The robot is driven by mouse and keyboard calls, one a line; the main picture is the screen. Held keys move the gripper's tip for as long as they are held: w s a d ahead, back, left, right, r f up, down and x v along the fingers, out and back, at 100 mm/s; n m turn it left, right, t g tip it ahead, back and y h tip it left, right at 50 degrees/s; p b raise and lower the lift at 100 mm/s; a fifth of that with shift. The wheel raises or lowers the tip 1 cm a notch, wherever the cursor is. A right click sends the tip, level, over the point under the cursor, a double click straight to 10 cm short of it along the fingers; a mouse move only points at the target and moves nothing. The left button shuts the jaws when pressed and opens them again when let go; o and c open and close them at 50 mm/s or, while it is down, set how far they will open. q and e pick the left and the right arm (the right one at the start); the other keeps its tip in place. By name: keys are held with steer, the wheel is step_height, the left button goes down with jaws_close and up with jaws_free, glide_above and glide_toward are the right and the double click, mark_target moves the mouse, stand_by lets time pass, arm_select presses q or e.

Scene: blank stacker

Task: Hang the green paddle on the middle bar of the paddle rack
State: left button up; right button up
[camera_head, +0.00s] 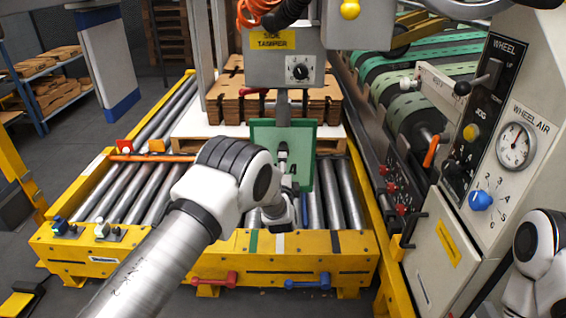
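A flat green panel (265,132), which looks like the green paddle, stands upright below the box marked TAMPER (262,60). A grey shaft (283,108) shows between the box and the panel; I cannot tell whether they are joined. My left arm comes in from the lower left, and its gripper (284,158) points away from me, over the panel's face. The wrist hides the panel's lower left, and I cannot tell whether the fingers touch or grip it. My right arm shows at the lower right edge; its gripper is out of view. I cannot identify the paddle rack for certain.
A yellow-framed roller conveyor (310,243) lies below, with cardboard stacks (325,100) behind. Red knobs (391,187) line the machine side at right, near an orange handle (431,151). A control panel (514,140) stands at far right. A blue shelf (50,85) stands at back left.

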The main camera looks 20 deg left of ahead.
arm_select(q)
steer(key=b+x, duration=0.5)
steer(key=x, duration=0.2)
steer(key=shift+w, duration=0.25)
steer(key=shift+a, duration=0.1)
jaws_close()
